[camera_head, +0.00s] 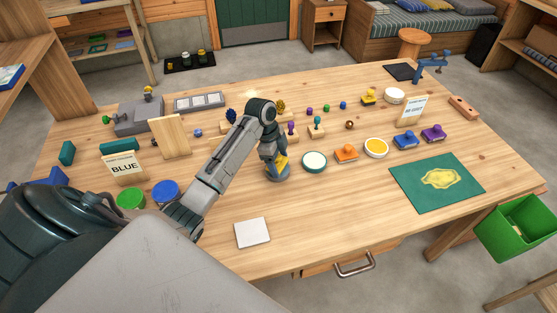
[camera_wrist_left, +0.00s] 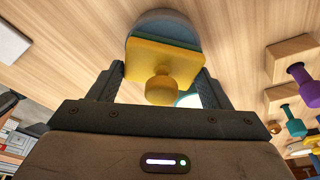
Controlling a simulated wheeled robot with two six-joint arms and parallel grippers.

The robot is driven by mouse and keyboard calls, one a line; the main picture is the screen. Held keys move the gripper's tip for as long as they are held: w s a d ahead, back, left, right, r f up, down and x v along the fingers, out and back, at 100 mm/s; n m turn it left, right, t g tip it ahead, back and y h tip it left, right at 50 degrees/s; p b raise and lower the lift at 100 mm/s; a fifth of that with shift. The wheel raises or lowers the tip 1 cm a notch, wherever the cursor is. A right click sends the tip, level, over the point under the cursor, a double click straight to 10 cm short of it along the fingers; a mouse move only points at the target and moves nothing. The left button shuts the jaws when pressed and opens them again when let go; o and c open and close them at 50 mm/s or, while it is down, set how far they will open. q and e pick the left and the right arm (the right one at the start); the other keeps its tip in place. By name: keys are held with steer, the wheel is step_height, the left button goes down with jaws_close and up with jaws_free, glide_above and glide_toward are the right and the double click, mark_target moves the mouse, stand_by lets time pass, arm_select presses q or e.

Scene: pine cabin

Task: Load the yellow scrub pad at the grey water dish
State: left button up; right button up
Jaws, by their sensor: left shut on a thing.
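My left gripper (camera_head: 274,155) is shut on the yellow scrub pad (camera_head: 282,162). In the left wrist view the pad (camera_wrist_left: 165,62) is a square yellow block with a round knob facing the camera, between the two fingers (camera_wrist_left: 160,88). The grey water dish (camera_head: 278,176) is directly below the gripper in the head view, partly hidden by it. In the wrist view the dish's rounded grey-blue edge (camera_wrist_left: 165,25) shows just beyond the pad. I cannot tell whether the pad touches the dish. My right gripper is not in view.
Green (camera_head: 131,199) and blue (camera_head: 166,191) round pads lie left. A white square tile (camera_head: 252,232) lies in front, and a green mat (camera_head: 410,193) at right. The front middle is mostly clear.

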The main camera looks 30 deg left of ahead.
mark_target(279, 157)
arm_select(q)
steer(key=shift+f, duration=0.25)
stand_by(0.6)
steer(key=shift+f, duration=0.1)
stand_by(0.8)
stand_by(0.8)
step_height(279, 157, up, 7)
steer(key=p, duration=0.7)
steer(key=shift+p, duration=0.4)
